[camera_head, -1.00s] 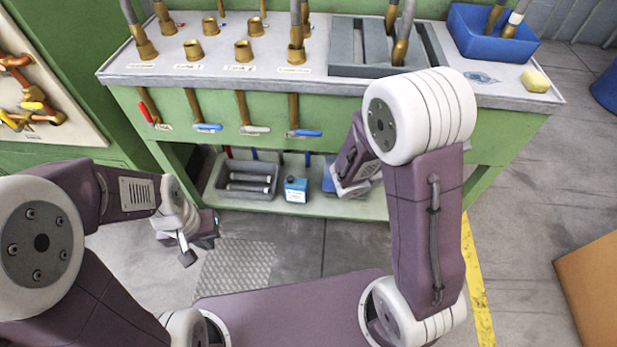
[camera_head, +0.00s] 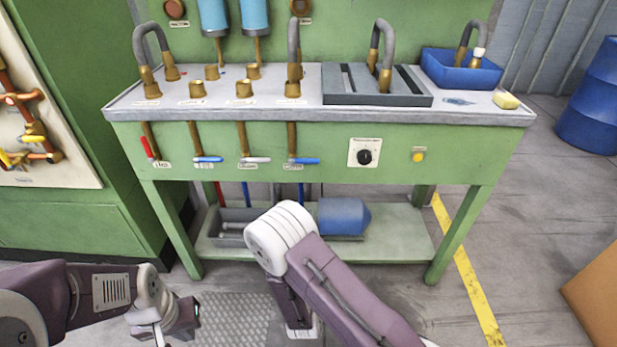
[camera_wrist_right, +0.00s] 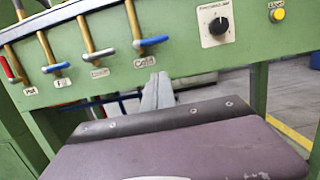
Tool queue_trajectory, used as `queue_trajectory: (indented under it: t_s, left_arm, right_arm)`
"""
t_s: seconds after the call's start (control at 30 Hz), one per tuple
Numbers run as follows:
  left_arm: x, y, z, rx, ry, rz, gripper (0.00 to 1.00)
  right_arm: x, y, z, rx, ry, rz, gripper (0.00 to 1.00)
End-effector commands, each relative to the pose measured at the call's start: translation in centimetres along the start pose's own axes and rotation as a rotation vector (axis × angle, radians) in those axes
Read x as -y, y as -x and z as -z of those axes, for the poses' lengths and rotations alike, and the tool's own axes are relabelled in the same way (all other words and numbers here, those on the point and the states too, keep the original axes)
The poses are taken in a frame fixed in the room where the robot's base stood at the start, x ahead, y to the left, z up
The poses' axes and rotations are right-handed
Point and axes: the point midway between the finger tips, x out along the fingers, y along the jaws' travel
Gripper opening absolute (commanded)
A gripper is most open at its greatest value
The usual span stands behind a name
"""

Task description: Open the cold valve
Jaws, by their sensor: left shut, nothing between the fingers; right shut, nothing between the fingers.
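The cold valve's blue lever (camera_head: 304,160) is the rightmost of the levers on the green bench front. In the right wrist view, the blue lever (camera_wrist_right: 150,41) lies crosswise on a brass pipe, above a label reading "Cold". My right gripper (camera_wrist_right: 158,80) is shut and empty; in that view its grey fingertips appear just below the label, apart from the lever as far as I can tell. In the head view its fingers are hidden by its own arm. My left gripper (camera_head: 160,335) is shut and empty, low at the left, well away from the valve.
To the left are a white lever (camera_head: 255,160), another blue lever (camera_head: 208,159) and a red lever (camera_head: 147,146). A black knob (camera_head: 364,157) and yellow button (camera_head: 418,156) sit to the right. A lower shelf (camera_head: 400,240) holds a blue container (camera_head: 343,216).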

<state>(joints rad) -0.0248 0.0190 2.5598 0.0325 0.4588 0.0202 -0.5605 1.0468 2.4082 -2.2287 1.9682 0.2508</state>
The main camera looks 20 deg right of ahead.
Motion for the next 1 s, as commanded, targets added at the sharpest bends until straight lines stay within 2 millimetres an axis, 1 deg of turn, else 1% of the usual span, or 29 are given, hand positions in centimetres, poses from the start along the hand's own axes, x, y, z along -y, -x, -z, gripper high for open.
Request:
queue_trajectory:
  t_s: [0.07, 0.17, 0.53, 0.6, 0.8, 1.0]
  left_arm:
    - [0.0, -0.1, 0.0, 0.000, 0.000, 0.000, 0.00]
    - [0.0, -0.3, 0.0, 0.000, 0.000, 0.000, 0.00]
    - [0.0, -1.6, -0.2, 0.000, 0.000, 0.000, 0.00]
    - [0.0, -1.5, -0.2, 0.000, 0.000, 0.000, 0.00]
    - [0.0, -1.6, -0.2, 0.000, 0.000, 0.000, 0.00]
    - [0.0, -1.6, -0.2, 0.000, 0.000, 0.000, 0.00]
  right_arm:
    - [0.1, -0.6, 0.0, 0.002, -0.002, 0.004, 0.00]
    - [0.2, -2.1, 0.0, 0.003, -0.005, 0.007, 0.00]
    - [0.2, -10.1, 0.0, 0.006, -0.003, 0.005, 0.00]
    - [0.1, -11.0, -1.1, 0.006, -0.003, 0.003, 0.00]
    - [0.1, -12.5, -2.6, 0.003, -0.002, 0.003, 0.00]
    - [0.1, -12.8, -2.9, 0.001, 0.000, 0.001, 0.00]
